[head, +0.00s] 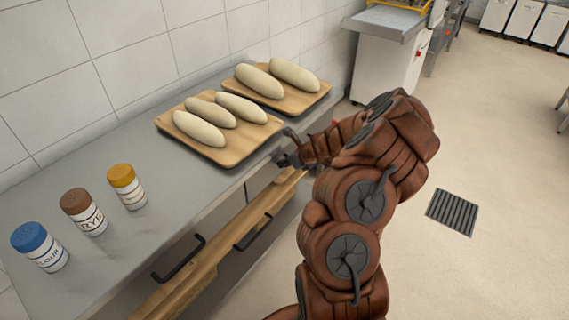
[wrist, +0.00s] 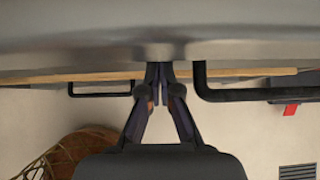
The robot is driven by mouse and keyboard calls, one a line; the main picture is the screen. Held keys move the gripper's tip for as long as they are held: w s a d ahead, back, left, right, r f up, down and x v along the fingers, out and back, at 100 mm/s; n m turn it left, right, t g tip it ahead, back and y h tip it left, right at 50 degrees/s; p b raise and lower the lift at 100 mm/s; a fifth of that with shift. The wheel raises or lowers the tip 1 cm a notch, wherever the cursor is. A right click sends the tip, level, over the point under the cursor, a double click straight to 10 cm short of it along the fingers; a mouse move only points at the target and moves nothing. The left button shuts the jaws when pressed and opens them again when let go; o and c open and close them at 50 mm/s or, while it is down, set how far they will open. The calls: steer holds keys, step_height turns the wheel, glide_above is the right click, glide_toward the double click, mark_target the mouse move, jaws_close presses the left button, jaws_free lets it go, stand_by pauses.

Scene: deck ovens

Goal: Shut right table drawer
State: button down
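The steel-topped table (head: 150,235) runs along the tiled wall in the head view. Below its front edge is a wooden drawer front (head: 232,232) with a black bar handle (head: 253,233). At its right part this front appears to stand out from the table edge, with a gap between; how far is unclear. Another black handle (head: 180,258) is to the left. My gripper (head: 288,160) is at the table's front edge near the right end. In the wrist view its fingers (wrist: 160,76) are together, tips near the steel edge and wooden strip (wrist: 225,73), with nothing seen between them.
Two wooden trays (head: 228,157) of dough loaves lie on the table, close to my gripper. Several shakers (head: 127,187) stand at the left. The floor (head: 500,150) to the right is clear, with a drain grate (head: 452,212). A white machine (head: 385,68) stands beyond the table.

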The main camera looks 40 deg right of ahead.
steer(key=shift+s+a+r, duration=0.15)
steer(key=shift+s+r, duration=0.1)
steer(key=shift+s, duration=0.1)
steer(key=s+d+f+v, duration=0.1)
steer(key=f+v, duration=0.1)
steer(key=v, duration=1)
steer(key=shift+s, duration=0.35)
steer(key=shift+r, duration=0.1)
